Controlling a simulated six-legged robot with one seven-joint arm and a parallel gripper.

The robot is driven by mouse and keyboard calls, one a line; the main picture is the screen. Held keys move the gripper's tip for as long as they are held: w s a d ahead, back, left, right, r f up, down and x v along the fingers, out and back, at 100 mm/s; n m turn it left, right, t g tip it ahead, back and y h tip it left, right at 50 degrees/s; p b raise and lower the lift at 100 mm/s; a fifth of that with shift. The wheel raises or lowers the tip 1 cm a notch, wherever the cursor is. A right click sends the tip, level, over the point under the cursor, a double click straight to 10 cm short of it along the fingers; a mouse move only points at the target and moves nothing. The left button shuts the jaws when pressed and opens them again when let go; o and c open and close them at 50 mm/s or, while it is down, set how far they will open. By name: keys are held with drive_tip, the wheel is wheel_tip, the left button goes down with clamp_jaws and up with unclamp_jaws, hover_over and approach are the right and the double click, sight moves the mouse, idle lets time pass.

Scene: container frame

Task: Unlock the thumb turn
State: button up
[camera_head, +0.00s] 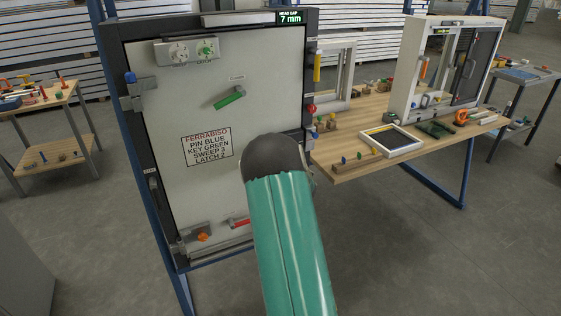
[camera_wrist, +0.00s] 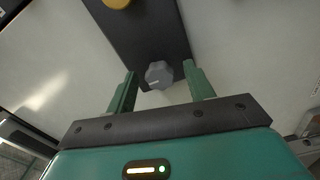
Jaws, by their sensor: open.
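A grey ridged knob (camera_wrist: 158,75), which looks like the thumb turn, sits on a dark plate (camera_wrist: 150,35) in the wrist view. A short pale mark shows on its face. My gripper (camera_wrist: 160,82) is open, with one green finger on each side of the knob and gaps between. I cannot tell how far the fingertips are from the plate. In the head view my green arm hides my gripper and the knob. The white door panel (camera_head: 165,110) stands in a dark frame, and its display (camera_head: 290,17) reads 7 mm.
The panel carries a green handle (camera_head: 229,97), two dials (camera_head: 193,51), a sign (camera_head: 206,146), a red handle (camera_head: 239,222) and an orange knob (camera_head: 202,237). A yellow knob (camera_wrist: 117,2) is above the grey one. A wooden workbench (camera_head: 345,166) stands right.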

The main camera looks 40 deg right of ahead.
drive_tip(key=v, duration=1.3)
drive_tip(key=shift+s, duration=0.25)
drive_tip(key=shift+a+r, duration=0.1)
drive_tip(key=shift+a, duration=0.05)
